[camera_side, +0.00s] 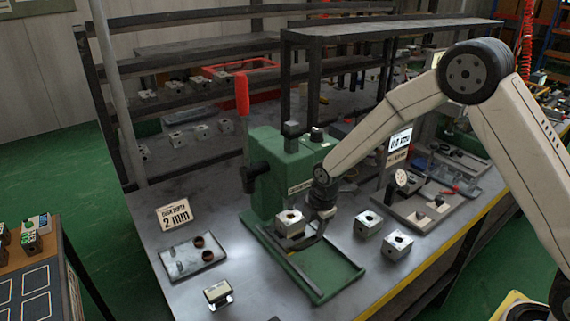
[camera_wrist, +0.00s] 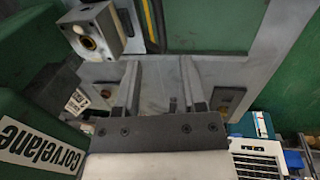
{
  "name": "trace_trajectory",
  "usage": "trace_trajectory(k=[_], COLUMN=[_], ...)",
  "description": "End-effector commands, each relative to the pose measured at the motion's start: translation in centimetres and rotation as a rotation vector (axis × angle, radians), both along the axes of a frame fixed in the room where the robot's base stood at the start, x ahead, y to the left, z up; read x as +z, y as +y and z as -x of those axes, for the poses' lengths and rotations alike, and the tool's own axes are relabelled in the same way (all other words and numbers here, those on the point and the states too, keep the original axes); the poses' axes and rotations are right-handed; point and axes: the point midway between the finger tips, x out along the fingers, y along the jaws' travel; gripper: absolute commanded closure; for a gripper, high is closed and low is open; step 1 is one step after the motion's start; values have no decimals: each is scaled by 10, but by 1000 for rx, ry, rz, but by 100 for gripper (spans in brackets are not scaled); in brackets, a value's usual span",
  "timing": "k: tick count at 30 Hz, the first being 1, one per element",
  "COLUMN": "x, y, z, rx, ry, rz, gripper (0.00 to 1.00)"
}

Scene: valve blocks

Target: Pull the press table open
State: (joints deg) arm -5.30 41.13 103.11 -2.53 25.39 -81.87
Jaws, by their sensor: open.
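The green press (camera_side: 275,165) with an upright red lever (camera_side: 242,92) stands at the middle of the bench. Its low green base with rails (camera_side: 335,272) reaches toward the front. A metal valve block (camera_side: 290,224) with a round bore sits at the rear of the base, on what looks like the press table; it also shows at the upper left of the wrist view (camera_wrist: 92,32). My gripper (camera_side: 318,210) is just right of the block, low beside the press. In the wrist view its two fingers (camera_wrist: 160,75) are apart with nothing clearly between them. Contact with the table cannot be told.
Two loose valve blocks (camera_side: 367,224) (camera_side: 397,245) stand right of the base. A grey tray with brown rings (camera_side: 192,258) and a "2 mm" sign (camera_side: 174,214) are at left. A small labelled block (camera_side: 218,294) is at front left. The base's front half is bare.

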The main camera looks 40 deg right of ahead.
Motion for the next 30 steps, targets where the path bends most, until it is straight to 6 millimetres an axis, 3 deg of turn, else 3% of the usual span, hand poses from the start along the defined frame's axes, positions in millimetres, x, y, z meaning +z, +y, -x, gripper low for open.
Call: trace_trajectory(k=[18,30], x=[-59,-67], y=[-1,-1], z=[-10,-12], rx=[-1,-2], ry=[2,-1], rz=[1,1], gripper=[48,48])
